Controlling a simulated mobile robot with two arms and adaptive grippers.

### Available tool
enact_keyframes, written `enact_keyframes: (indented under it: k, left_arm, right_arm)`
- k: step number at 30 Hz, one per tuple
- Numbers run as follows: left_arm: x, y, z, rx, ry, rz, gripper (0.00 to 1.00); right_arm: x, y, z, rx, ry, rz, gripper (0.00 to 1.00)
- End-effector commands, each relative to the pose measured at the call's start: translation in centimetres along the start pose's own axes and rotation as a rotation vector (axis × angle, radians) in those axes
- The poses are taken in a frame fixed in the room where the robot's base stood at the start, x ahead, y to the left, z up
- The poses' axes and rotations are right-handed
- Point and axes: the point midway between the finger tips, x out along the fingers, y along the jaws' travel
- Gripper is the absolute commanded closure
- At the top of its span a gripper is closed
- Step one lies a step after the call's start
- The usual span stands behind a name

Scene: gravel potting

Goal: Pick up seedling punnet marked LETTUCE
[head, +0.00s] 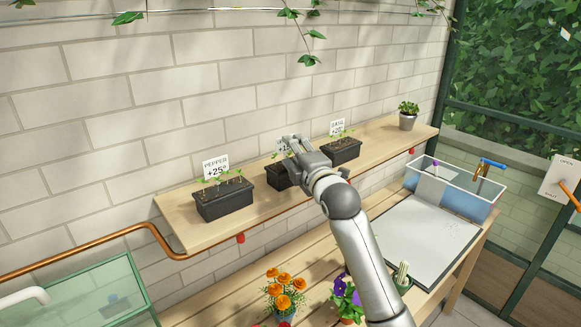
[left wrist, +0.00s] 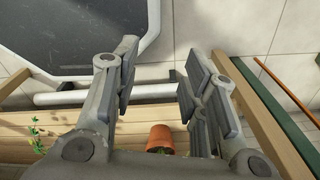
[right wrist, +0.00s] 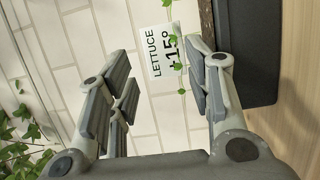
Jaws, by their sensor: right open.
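The LETTUCE label (right wrist: 160,50) stands upright by a dark punnet (right wrist: 245,60) in the right wrist view, with thin seedling stems beside it. In the head view the middle dark punnet (head: 277,178) on the wall shelf is mostly hidden behind my right gripper (head: 292,146). My right gripper (right wrist: 164,88) is open, with one finger pair overlapping the punnet's near edge in view and the other pair apart from it. Contact cannot be told. My left gripper (left wrist: 158,78) is open and empty, away from the shelf.
The shelf (head: 385,137) also holds the PEPPER punnet (head: 224,200) at left, another labelled punnet (head: 341,151) at right and a potted plant (head: 408,115). A copper pipe (head: 110,238) runs along the shelf front. Flowers (head: 285,290) and a cactus (head: 402,275) stand on the bench below.

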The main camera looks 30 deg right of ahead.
Motion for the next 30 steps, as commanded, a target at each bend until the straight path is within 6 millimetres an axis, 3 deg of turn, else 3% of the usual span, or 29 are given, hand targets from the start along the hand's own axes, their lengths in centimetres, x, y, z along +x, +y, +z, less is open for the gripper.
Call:
enact_keyframes:
  k: [5, 9, 11, 18, 27, 30]
  left_arm:
    - [-0.5, -0.4, -2.3, 0.0, 0.034, -0.005, 0.6]
    - [-2.0, -0.8, -5.4, 0.0, 0.08, -0.009, 0.6]
    - [-2.6, -0.7, -5.8, 0.0, 0.087, -0.008, 0.6]
    - [-3.4, -0.2, -4.1, -0.002, 0.06, -0.002, 0.6]
    - [-3.3, 0.0, -2.8, -0.002, 0.04, 0.0, 0.6]
    - [-3.3, 0.0, -3.0, -0.002, 0.042, 0.0, 0.6]
  right_arm:
    - [0.9, 0.0, -0.1, 0.002, 0.001, -0.002, 0.54]
    - [2.4, 0.2, -0.5, 0.006, 0.001, -0.003, 0.54]
    - [3.2, 0.2, -0.6, 0.005, 0.001, -0.004, 0.54]
    - [5.4, -0.1, -0.7, 0.002, 0.001, -0.002, 0.54]
    - [5.7, -0.3, -0.6, 0.0, 0.001, -0.002, 0.54]
    - [5.7, -0.3, -0.6, 0.0, 0.001, -0.002, 0.65]
